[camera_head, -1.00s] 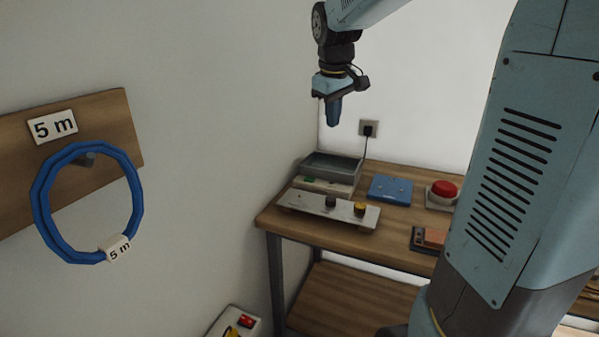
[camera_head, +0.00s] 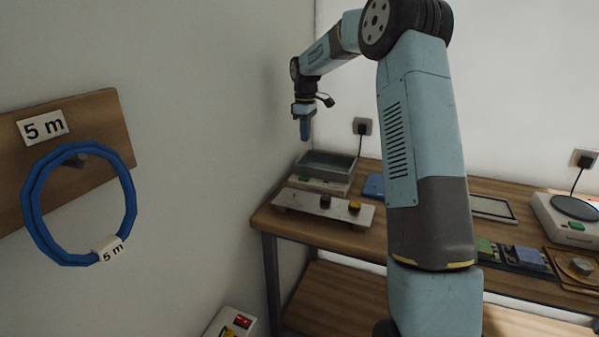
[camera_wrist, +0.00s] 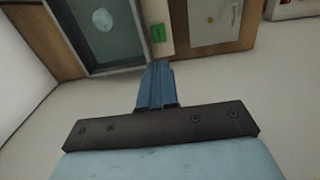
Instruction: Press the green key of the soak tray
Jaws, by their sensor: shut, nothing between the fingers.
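The soak tray (camera_head: 326,160) is a grey open basin on a pale base at the back left of the wooden bench. Its green key (camera_head: 304,178) sits on the base's front face side, at the left. In the wrist view the green key (camera_wrist: 158,33) shows just beyond my fingertips, beside the dark basin (camera_wrist: 92,67). My gripper (camera_head: 305,137) points down, shut and empty, above the left part of the tray. Its blue fingers also show in the wrist view (camera_wrist: 157,64). The fingertips are apart from the key.
A pale panel with dark and yellow knobs (camera_head: 290,197) stands in front of the tray. A blue plate (camera_head: 373,185) lies to the right, partly behind my arm. The wall is close on the left. Another device with a green key (camera_head: 576,226) stands far right.

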